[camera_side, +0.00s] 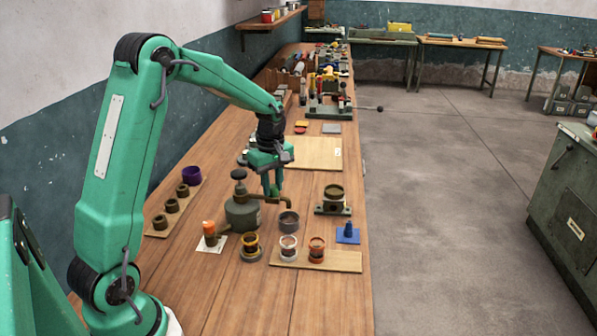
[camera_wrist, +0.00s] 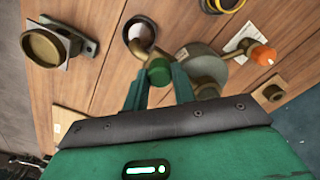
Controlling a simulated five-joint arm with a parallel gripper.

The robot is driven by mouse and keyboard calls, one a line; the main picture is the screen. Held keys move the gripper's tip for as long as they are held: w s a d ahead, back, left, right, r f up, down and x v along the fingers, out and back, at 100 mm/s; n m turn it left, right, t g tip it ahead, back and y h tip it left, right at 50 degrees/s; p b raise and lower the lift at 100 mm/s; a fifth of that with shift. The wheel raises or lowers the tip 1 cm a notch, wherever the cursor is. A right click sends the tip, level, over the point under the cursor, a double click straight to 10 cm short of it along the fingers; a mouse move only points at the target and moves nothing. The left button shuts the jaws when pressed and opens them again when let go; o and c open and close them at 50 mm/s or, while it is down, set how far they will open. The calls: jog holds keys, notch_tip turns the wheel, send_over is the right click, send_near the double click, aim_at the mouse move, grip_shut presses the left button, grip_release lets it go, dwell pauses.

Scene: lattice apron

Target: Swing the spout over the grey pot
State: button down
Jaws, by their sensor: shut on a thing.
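A grey-green tank (camera_side: 242,214) with a round knob on top stands on the bench. Its brass spout (camera_side: 281,198) reaches right, and its downturned end shows above the small grey pot (camera_side: 289,223). In the wrist view the spout (camera_wrist: 143,53) runs from the tank (camera_wrist: 195,62) and its end overlaps the near rim of the grey pot (camera_wrist: 137,24). My gripper (camera_side: 273,192) points down at the spout. In the wrist view my gripper (camera_wrist: 160,84) is shut on the spout's green knob (camera_wrist: 159,68), one finger each side. Exact centring over the pot is unclear.
A brown cup on a bracket (camera_side: 333,197) stands to the right. In front are a yellow-banded glass (camera_side: 251,247), a board (camera_side: 335,262) with two glasses, and an orange knob (camera_side: 208,228). A blue pad (camera_side: 348,235) lies near the bench's right edge. A bare board (camera_side: 315,153) lies behind.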

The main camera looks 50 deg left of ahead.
aim_at(273, 185)
jog(key=shift+w+a, duration=0.1)
dwell(0.3)
jog(key=c, duration=1.1)
grip_release()
jog(key=shift+r, duration=3.9)
